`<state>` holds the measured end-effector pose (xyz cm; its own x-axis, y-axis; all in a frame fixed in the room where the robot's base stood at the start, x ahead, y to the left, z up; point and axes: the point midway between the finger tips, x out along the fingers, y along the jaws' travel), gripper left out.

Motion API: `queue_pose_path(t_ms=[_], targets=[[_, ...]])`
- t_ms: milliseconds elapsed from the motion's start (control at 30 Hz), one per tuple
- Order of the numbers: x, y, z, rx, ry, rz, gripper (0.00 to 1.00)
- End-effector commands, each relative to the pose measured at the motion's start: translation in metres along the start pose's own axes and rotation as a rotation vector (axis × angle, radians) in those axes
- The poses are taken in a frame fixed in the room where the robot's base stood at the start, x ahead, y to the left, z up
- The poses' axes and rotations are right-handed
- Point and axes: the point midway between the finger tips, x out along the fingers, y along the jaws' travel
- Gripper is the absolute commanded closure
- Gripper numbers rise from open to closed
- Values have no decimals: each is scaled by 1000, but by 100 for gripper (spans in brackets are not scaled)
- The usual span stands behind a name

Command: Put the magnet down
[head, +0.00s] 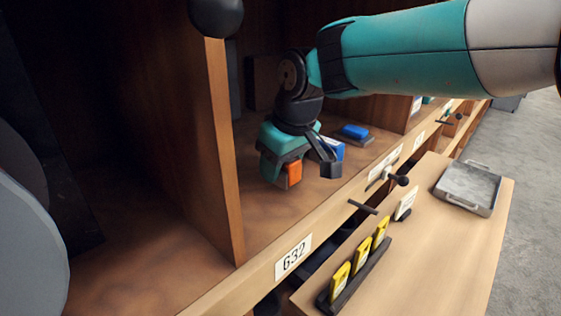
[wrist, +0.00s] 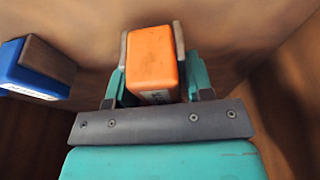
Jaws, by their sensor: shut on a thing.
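An orange block, taken to be the magnet (wrist: 152,58), sits between the two fingers of my gripper (wrist: 151,68). The fingers press on its left and right sides, and a pale label with unreadable marks shows on its near face. In the head view my gripper (head: 282,172) hangs inside the wooden shelf bay, and a side of the orange magnet (head: 293,173) shows at its lower end. The magnet appears close above the shelf floor (head: 262,215); I cannot tell whether it touches.
A blue block (head: 334,149) stands just right of my gripper; another blue piece (head: 355,131) lies farther back. An upright wooden divider (head: 224,150) is close on the left. Outside are a rack of yellow items (head: 355,275) and a grey tray (head: 468,186). Shelf floor near the divider is clear.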

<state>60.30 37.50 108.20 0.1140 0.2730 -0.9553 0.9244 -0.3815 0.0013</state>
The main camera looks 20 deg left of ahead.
Motion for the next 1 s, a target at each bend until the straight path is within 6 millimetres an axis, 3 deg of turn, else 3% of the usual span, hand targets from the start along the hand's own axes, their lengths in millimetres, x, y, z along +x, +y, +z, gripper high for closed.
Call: queue_pose_path(t_ms=[567,600,700,1000], targets=[[10,0,3,0,2,1,89],[11,0,4,0,-1,0,48],[11,0,4,0,-1,0,27],[9,0,3,0,0,0,27]])
